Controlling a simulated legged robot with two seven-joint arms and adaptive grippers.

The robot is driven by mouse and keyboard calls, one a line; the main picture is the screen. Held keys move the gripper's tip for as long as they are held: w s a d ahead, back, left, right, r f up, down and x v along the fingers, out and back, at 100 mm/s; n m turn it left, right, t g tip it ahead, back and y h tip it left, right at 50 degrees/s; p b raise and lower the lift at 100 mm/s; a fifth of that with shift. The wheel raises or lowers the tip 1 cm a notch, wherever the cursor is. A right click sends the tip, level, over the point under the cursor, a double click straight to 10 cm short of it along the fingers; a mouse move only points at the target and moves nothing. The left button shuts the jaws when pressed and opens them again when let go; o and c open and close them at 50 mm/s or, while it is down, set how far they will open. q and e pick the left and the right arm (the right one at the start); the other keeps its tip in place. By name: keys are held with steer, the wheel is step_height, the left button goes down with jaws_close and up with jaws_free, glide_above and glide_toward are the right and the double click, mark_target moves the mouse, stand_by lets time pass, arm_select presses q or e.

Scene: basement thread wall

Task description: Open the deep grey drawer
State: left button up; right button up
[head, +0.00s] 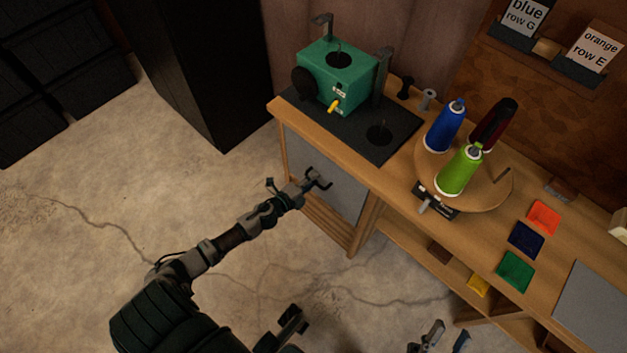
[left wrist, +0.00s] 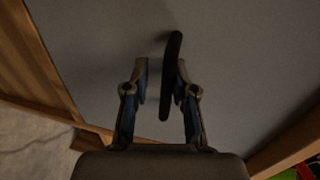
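The deep grey drawer (head: 345,192) is a flat grey front in the wooden bench's left end; it looks shut. It also fills the left wrist view (left wrist: 90,60). Its dark bar handle (left wrist: 171,75) stands upright and slightly tilted in that view. My left gripper (head: 318,180) is at the drawer front. Its fingers (left wrist: 161,75) are apart, with the handle between them, close to the right finger and a gap at the left one. Whether it touches is unclear. My right gripper (head: 444,340) is at the bottom edge, partly cut off, fingers apart and empty.
On the bench stand a green machine (head: 338,75) on a dark mat, and a round wooden turntable (head: 490,192) with blue, green and dark red thread cones. Coloured trays (head: 515,271) lie to the right. A black cabinet (head: 195,70) stands behind. Floor left of the drawer is clear.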

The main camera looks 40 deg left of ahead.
arm_select(q)
steer(key=shift+a+f, duration=0.15)
steer(key=shift+a, duration=0.05)
jaws_close()
steer(key=shift+s+d, duration=0.1)
steer(key=shift+d, duration=0.1)
steer(key=shift+d+r, duration=0.15)
steer(key=shift+d, duration=0.55)
steer(key=shift+d+r, duration=0.15)
steer(key=shift+d, duration=0.5)
steer(key=shift+s+a+f, duration=0.1)
steer(key=shift+a, duration=0.35)
steer(key=shift+s, duration=0.25)
steer(key=s+f+p+v, duration=0.1)
steer(key=f+v, duration=0.3)
steer(key=v, duration=1.7)
steer(key=shift+s+p, duration=0.2)
steer(key=shift+p, duration=0.65)
arm_select(e)
steer(key=w+f+g, duration=0.3)
steer(key=f+g, duration=0.2)
steer(key=shift+d+n, duration=0.3)
arm_select(q)
steer(key=shift+a+f, duration=0.1)
arm_select(e)
steer(key=shift+w+f, duration=0.1)
steer(key=shift+f, duration=0.05)
